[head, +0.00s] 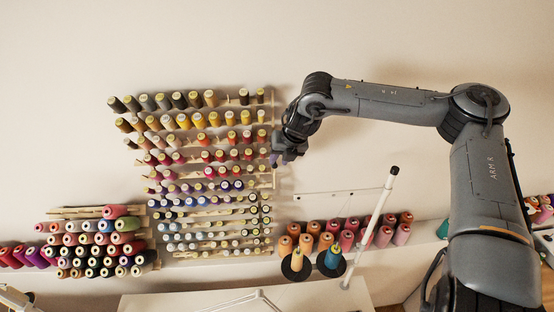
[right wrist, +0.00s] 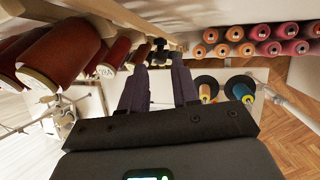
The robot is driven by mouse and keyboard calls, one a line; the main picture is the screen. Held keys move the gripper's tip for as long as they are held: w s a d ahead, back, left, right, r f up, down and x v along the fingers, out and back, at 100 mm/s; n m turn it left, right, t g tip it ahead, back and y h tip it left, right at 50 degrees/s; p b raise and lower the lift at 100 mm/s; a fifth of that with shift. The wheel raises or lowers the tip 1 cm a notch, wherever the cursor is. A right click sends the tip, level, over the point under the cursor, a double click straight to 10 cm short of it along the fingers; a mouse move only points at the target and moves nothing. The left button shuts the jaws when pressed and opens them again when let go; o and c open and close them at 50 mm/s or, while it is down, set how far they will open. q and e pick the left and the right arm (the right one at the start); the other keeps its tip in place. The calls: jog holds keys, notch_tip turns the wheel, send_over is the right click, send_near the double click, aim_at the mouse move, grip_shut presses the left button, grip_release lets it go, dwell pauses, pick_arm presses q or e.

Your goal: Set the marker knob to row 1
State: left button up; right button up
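The thread rack (head: 273,125) hangs on the wall with rows of spools on pegs. A small dark knob (right wrist: 159,50), which looks like the marker knob, sits by the rack's wooden side rail (right wrist: 125,12) in the right wrist view. My right gripper (head: 276,160) is at the rack's right edge, about level with its middle rows. In the right wrist view its two fingers (right wrist: 160,68) are apart, with the knob between and just beyond their tips. I cannot tell whether they touch it. In the head view the knob is hidden or too small to make out. My left gripper is out of view.
Large red spools (right wrist: 62,52) are close to the left of my right gripper in the wrist view. A shelf of pink and orange cones (head: 350,232) is below right. Two cones on dark discs (head: 297,266) and a white post (head: 375,220) stand below. The wall above is clear.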

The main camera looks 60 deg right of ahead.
jog(key=shift+x, duration=1.4)
grip_shut()
